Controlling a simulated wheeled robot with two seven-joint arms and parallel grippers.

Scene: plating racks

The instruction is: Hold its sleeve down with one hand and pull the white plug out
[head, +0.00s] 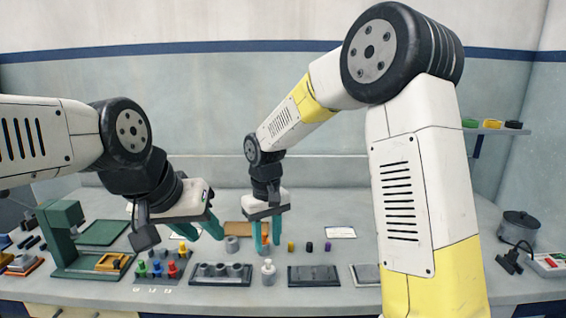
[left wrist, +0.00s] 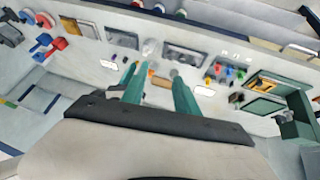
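The white plug (head: 268,264) stands upright on the bench in the head view, in what looks like a pale sleeve at its base. It shows small in the left wrist view (left wrist: 150,46). My left gripper (head: 204,236) is open and empty, above the bench to the left of the plug; its green fingers also show in the left wrist view (left wrist: 156,69). My right gripper (head: 267,247) is open, fingers down, above and slightly behind the plug, apart from it. An orange piece (head: 265,238) shows between its fingers, seemingly behind them.
A dark rack with grey sockets (head: 221,281) is left of the plug, a dark flat tray (head: 314,281) right. A grey cylinder (head: 232,244) stands behind. Coloured pegs (head: 157,266) and a green press (head: 64,215) are left. A dark pot (head: 519,228) stands far right.

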